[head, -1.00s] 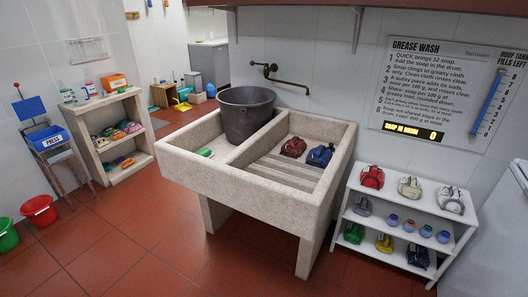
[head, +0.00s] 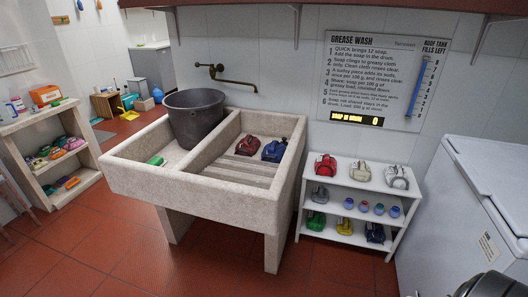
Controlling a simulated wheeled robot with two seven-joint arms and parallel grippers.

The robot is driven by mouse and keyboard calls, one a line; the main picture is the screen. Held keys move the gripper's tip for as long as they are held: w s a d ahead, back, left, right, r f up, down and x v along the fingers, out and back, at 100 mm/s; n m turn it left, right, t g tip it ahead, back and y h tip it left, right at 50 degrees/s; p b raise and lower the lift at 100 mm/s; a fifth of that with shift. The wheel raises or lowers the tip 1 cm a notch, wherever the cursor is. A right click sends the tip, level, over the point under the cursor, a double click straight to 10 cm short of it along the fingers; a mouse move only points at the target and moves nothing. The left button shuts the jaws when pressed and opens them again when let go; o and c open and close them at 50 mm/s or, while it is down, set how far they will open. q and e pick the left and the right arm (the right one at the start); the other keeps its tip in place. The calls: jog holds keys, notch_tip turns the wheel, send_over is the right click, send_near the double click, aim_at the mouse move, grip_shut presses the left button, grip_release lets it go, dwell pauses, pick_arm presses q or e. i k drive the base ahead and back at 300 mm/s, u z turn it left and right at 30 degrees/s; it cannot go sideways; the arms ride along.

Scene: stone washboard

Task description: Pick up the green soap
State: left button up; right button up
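A small green soap bar (head: 156,160) lies in the left basin of the stone washboard sink (head: 190,188), in front of the dark bucket (head: 194,117). The bar looks flat and uncovered, with the basin's front wall close to it. Neither of my grippers shows in the head view, so I cannot see whether they are open or shut.
Red and blue bundles (head: 261,148) lie on the sink's ribbed right side. A white shelf (head: 345,190) with bundles and small jars stands right of the sink, beside a white chest (head: 450,220). A wooden shelf (head: 45,125) stands at left. Red floor before the sink is clear.

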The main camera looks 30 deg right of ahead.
aim_at(157, 161)
jog(key=z, duration=0.5)
jog(key=k, duration=1.15)
jog(key=u, duration=0.6)
jog(key=i, duration=0.75)
jog(key=u, duration=0.75)
jog(key=i, duration=1.8)
jog(key=z, duration=1.4)
jog(key=i, duration=0.55)
jog(key=z, duration=0.65)
